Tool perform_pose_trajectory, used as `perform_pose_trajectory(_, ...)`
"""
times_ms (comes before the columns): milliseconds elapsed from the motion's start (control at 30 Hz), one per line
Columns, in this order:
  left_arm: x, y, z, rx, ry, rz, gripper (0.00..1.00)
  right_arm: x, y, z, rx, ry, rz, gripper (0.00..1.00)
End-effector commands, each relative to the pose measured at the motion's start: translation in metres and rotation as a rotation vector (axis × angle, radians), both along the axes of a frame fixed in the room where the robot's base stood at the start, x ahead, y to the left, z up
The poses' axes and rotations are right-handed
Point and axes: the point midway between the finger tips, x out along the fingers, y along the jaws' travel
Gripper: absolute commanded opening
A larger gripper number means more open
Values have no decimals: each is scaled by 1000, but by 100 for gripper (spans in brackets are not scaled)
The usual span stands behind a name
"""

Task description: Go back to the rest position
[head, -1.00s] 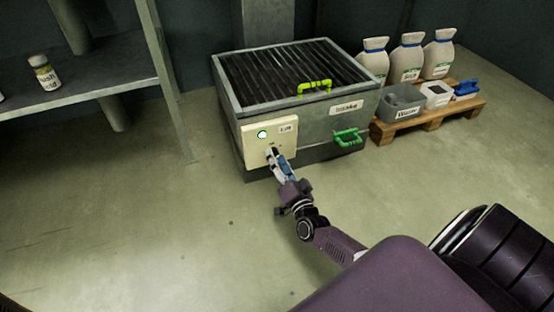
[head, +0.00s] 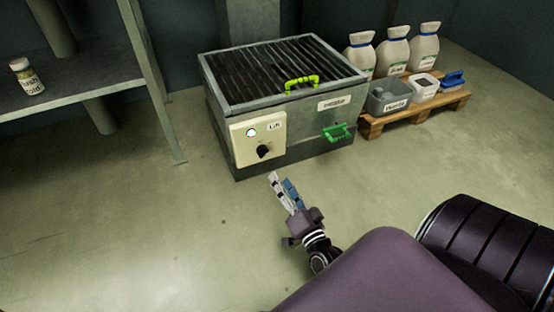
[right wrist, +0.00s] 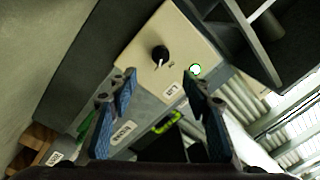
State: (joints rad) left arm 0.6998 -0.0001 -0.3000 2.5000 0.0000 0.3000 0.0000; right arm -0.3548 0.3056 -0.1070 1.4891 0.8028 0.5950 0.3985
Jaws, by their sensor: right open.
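My right gripper (head: 283,190) is open and empty, low in front of the grey metal machine (head: 300,140) and apart from it. In the right wrist view its two blue-padded fingers (right wrist: 158,95) are spread. A cream control panel (head: 258,138) on the machine's front carries a lit round button (head: 251,132) and a black knob (head: 264,152). The panel also shows in the right wrist view (right wrist: 185,45), with the knob (right wrist: 160,55) beyond the fingertips. My left gripper is not in view.
The machine has a slatted top with a yellow-green handle (head: 302,82) and a green front handle (head: 338,132). A wooden pallet (head: 415,113) holds bags and bins at right. A grey shelf (head: 80,85) with a labelled bottle (head: 27,78) stands at left. The floor (head: 130,220) is clear.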

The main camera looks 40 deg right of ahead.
Motion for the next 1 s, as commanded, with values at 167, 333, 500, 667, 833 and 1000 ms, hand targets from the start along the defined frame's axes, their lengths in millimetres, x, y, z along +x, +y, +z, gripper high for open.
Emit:
perform_pose_trajectory(167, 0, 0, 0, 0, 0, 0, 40, -5, 1, 1, 1, -2, -1, 45)
perform_pose_trajectory(333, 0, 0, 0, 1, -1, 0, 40, -5, 1, 0, 0, -1, 0, 45)
perform_pose_trajectory(500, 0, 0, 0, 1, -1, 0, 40, -5, 1, 0, 0, -1, 0, 45)
perform_pose_trajectory(667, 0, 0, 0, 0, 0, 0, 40, -5, 2, 2, -1, -3, 1, 45)
perform_pose_trajectory(833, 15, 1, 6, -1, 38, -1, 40, 1, 22, 47, -34, -63, 27, 45)
perform_pose_trajectory(1000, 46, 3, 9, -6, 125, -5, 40, 7, 70, 159, -130, -229, 78, 45)
